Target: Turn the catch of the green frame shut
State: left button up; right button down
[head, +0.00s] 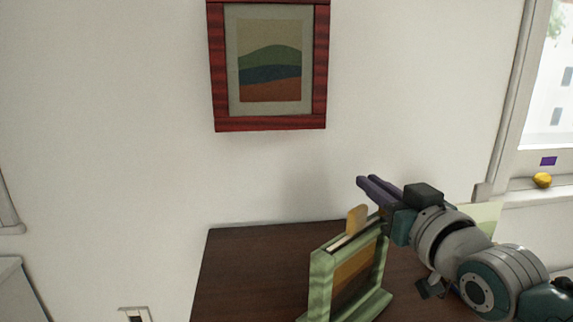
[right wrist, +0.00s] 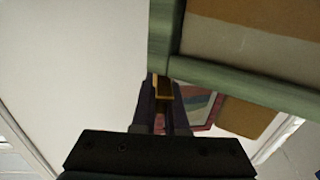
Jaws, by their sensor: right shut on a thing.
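The green frame (head: 320,285) stands upright on the dark wooden table, with an ochre tab (head: 356,219) sticking up from its top. The frame's green edge (right wrist: 240,80) crosses the upper right of the right wrist view. A small brass-coloured catch (right wrist: 164,88) sits at that edge, between my right fingers. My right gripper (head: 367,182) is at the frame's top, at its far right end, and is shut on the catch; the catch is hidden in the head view. How far the catch is turned cannot be told. My left gripper is not in view.
The dark table (head: 240,270) is clear to the left of the frame. A red-framed picture (head: 268,124) hangs on the wall behind. A yellow object (head: 542,180) lies on the windowsill at the right. A pale green panel (head: 487,214) shows behind my right arm.

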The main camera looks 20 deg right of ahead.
jog(key=shift+d+m+g+h+p, duration=0.2)
jog(key=shift+m+g+h+p, duration=0.15)
jog(key=shift+m+h, duration=1.05)
jog(key=shift+d+h, duration=0.1)
jog(key=shift+h, duration=0.3)
jog(key=c, duration=0.9)
grip_release()
jog(key=shift+c, duration=0.2)
jog(key=p+v, duration=0.1)
jog(key=v, duration=0.9)
